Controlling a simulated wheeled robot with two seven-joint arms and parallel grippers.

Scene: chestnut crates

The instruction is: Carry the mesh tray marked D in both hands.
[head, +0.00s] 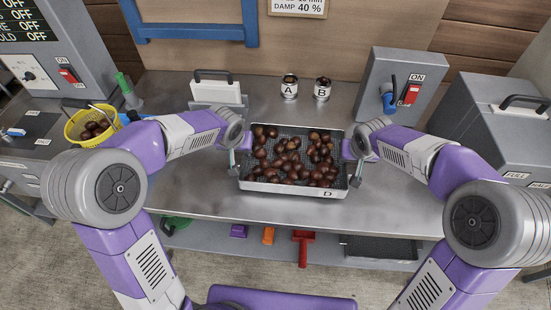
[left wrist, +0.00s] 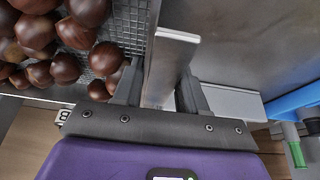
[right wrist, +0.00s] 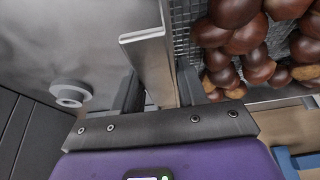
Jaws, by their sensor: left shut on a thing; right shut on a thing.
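The mesh tray marked D (head: 300,190) is in the middle of the head view, over the steel bench, with many chestnuts (head: 290,157) in it. Whether it touches the bench I cannot tell. My left gripper (head: 235,167) is shut on the tray's left side wall; the left wrist view shows that wall (left wrist: 170,55) between the fingers (left wrist: 155,95). My right gripper (head: 356,172) is shut on the right side wall; the right wrist view shows that wall (right wrist: 150,55) between the fingers (right wrist: 160,95). The tray looks about level.
Behind the tray stand cans A (head: 289,88) and B (head: 323,89) and a white-fronted box with a handle (head: 217,92). A yellow basket (head: 90,124) is at left. A switch box (head: 388,85) and a grey machine (head: 495,130) are at right. The bench front is clear.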

